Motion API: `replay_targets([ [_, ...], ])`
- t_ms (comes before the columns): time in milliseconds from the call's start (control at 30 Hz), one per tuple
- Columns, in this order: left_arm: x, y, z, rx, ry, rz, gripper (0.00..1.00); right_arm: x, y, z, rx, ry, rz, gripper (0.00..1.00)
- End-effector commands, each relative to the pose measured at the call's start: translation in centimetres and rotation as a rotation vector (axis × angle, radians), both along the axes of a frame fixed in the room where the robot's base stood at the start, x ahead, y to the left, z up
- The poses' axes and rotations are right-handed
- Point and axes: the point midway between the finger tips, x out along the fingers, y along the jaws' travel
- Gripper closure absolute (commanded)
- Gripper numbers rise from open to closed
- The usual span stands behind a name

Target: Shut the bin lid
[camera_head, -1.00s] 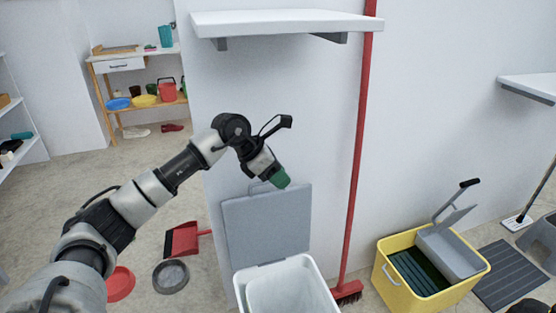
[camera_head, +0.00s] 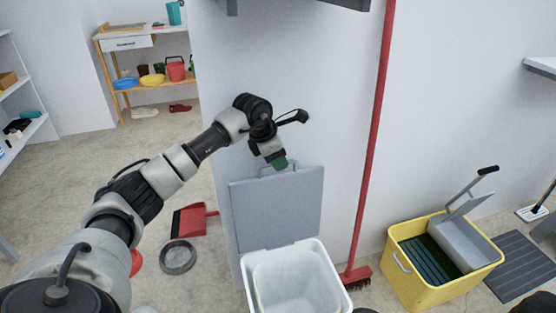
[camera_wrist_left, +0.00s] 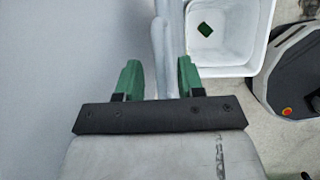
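The bin (camera_head: 330,270) is white and open-topped, standing against the wall; it also shows in the left wrist view (camera_wrist_left: 228,68). Its grey lid (camera_head: 277,210) stands open and upright behind it, with a loop handle on its top edge. My left gripper (camera_head: 279,163) is at the lid's top edge, by the handle. In the left wrist view its green fingers (camera_wrist_left: 160,80) are apart, with the lid's edge and handle (camera_wrist_left: 159,45) between them; I see gaps beside them. My right gripper is not in view.
A red broom (camera_head: 370,150) leans on the wall just right of the bin. A yellow mop bucket (camera_head: 405,275) stands farther right. A red dustpan (camera_head: 188,220) and a grey round dish (camera_head: 178,257) lie on the floor to the left. A shelf overhangs above.

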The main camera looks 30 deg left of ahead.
Motion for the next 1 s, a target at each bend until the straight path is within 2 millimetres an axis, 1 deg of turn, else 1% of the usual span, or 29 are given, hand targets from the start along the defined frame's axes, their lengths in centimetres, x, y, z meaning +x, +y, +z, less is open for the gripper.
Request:
replay_targets([
  [67,0.09,-0.05,-0.31,-0.001,0.001,0.001,0.62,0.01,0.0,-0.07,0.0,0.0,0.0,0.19],
  [300,0.12,-0.07,-0.33,0.0,0.0,0.0,0.62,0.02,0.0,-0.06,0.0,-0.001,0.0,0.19],
  [367,0.12,-0.07,-0.33,0.0,0.0,0.001,0.7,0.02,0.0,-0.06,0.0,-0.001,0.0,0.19],
  [500,0.11,-0.07,-0.31,0.0,0.0,0.001,0.91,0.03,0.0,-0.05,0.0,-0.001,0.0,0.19],
  [567,0.11,-0.07,-0.31,0.0,0.0,0.001,1.0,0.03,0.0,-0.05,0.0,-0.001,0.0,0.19],
  [1000,0.1,0.0,-0.31,0.017,-0.016,0.0,1.0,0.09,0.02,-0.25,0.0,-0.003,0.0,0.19],
])
